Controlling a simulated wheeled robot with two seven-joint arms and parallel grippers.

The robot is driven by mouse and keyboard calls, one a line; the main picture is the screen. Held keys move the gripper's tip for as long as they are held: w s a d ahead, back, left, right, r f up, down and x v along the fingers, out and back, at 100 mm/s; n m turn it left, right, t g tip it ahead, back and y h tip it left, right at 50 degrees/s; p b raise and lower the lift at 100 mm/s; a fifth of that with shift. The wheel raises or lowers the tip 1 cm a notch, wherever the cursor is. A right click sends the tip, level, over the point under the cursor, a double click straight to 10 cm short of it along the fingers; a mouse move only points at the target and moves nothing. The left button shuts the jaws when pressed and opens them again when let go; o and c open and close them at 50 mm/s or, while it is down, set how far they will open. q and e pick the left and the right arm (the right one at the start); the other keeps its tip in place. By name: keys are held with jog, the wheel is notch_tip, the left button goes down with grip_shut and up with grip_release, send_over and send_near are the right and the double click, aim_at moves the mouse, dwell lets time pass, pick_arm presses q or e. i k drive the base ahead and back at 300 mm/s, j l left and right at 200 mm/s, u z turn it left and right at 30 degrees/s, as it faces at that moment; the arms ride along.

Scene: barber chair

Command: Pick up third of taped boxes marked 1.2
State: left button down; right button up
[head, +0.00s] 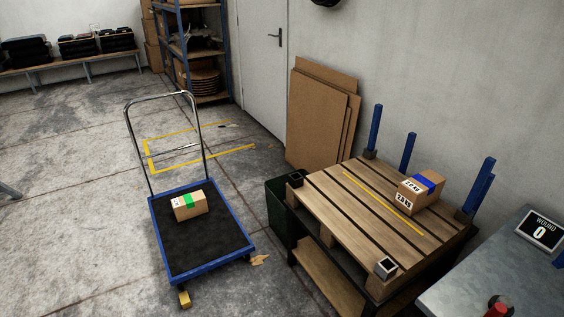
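One cardboard box with green tape (183,208) sits on the black deck of a blue platform cart (222,268). A white label with red marks shows on its left side, too small to read. A second cardboard box with blue tape (408,196) sits on the right part of a pallet-topped wooden table (345,215). It has white labels with dark print that I cannot read surely. I cannot make out a 1.2 mark on either box. Neither of my grippers shows in the head view, and no third taped box is clearly visible.
Blue posts (408,152) stand along the table's back edge. A metal bench (470,275) with a black sign (540,231) and a red item (498,307) is at lower right. A dark green bin (280,210) stands between cart and table. Floor left of the cart is clear.

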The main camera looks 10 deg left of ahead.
aim_at(192, 206)
jog(key=i+j, duration=0.15)
jog(key=j, duration=0.3)
jog(key=i+j+z, duration=0.15)
jog(key=j, duration=0.3)
jog(key=i+j, duration=0.15)
jog(key=j, duration=0.35)
jog(key=i+j+z, duration=0.15)
jog(key=j, duration=0.3)
jog(key=i+j, duration=0.1)
jog(key=j, duration=0.4)
